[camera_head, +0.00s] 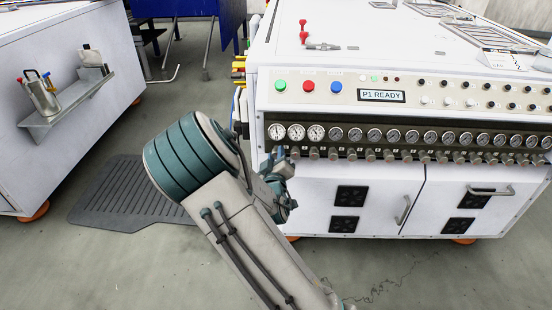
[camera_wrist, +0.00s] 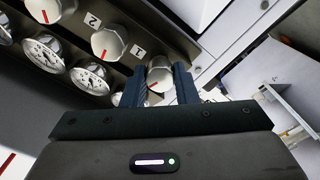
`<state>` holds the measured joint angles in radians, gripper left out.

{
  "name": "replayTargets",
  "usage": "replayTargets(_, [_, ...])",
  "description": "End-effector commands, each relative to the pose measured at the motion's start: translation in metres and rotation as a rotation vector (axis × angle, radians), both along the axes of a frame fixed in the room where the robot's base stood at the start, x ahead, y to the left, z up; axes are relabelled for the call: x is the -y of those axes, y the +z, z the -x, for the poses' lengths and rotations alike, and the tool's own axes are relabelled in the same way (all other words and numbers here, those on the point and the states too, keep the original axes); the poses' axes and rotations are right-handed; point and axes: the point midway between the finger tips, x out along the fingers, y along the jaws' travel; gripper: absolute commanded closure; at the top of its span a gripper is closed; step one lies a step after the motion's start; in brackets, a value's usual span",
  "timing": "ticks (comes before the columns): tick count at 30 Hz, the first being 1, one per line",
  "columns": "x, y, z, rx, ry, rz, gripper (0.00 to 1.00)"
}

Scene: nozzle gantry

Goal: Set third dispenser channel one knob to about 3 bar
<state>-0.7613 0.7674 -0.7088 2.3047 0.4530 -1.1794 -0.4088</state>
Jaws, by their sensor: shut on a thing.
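The channel one knob (camera_wrist: 160,66) is a pale round knob with a red mark, beside the "1" label (camera_wrist: 139,51) in the wrist view. My gripper (camera_wrist: 157,76) is shut on it, with one dark finger on each side. The gauge beside this knob is mostly hidden behind a finger in the wrist view. In the head view my gripper (camera_head: 279,160) is at the left end of the knob row and hides the first knob. The leftmost gauge (camera_head: 277,131) shows above it; its needle is too small to read.
The knob labelled 2 (camera_wrist: 108,42) sits close beside the held one, with more gauges (camera_wrist: 89,76) along the row. The dispenser cabinet (camera_head: 360,200) has doors with handles below. A white cabinet with a shelf (camera_head: 90,98) stands left, across open floor with a dark mat (camera_head: 125,195).

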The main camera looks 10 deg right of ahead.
Motion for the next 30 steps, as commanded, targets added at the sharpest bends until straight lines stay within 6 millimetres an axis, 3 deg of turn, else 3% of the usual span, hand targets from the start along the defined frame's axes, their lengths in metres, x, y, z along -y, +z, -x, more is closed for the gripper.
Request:
replayTargets(14, [0.000,0.000,0.000,0.002,0.001,-0.013,0.96])
replayTargets(15, [0.000,0.000,0.000,0.002,0.001,-0.013,0.65])
replayTargets(17, [0.000,0.000,0.000,0.003,0.001,-0.013,0.52])
replayTargets(26, [-0.001,0.000,0.001,0.002,0.001,-0.012,0.52])
replayTargets(30, [-0.004,0.001,0.013,0.001,0.002,-0.012,0.52])
